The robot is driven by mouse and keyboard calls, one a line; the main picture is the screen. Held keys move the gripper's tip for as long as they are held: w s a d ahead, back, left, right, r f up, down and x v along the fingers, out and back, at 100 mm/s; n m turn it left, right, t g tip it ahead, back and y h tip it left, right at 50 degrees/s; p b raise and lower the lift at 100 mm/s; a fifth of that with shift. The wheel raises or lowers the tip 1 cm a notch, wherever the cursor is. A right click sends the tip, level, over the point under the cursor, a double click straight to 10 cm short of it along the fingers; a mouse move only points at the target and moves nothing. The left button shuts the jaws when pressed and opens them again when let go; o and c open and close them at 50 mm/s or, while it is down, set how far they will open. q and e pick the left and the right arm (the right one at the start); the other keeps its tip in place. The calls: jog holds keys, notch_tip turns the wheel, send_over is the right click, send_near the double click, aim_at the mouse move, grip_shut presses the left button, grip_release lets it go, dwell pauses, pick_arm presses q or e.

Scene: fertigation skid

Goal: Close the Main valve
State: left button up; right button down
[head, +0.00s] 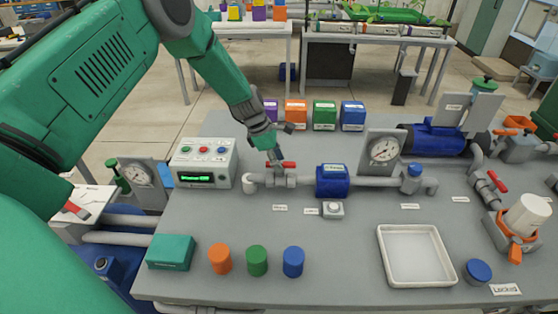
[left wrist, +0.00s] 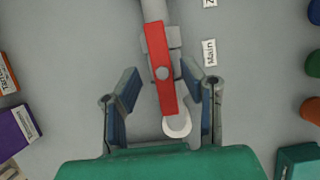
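The Main valve has a red lever handle (head: 282,165) on a grey pipe left of the blue flow body; the handle lies roughly along the pipe. In the left wrist view the red handle (left wrist: 161,68) extends between my fingers, and the "Main" label (left wrist: 210,52) lies to its right. My left gripper (head: 275,157) is just above the handle, pointing down. In the left wrist view its fingers (left wrist: 168,92) are spread on both sides of the handle, with visible gaps. The valve body is partly hidden under the handle. My right gripper is not in view.
A control box (head: 205,163) with a green display stands left of the valve, and a gauge (head: 382,150) stands to the right. Another red-handled valve (head: 491,183) is farther right. An empty white tray (head: 384,262) and coloured caps are at the front. Coloured boxes stand behind.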

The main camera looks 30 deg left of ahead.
pick_arm(q)
jog(key=shift+a, duration=0.1)
jog(key=shift+c, duration=0.4)
jog(key=c, duration=0.6)
jog(key=shift+d+r, duration=0.2)
jog(key=shift+d, duration=0.1)
grip_shut()
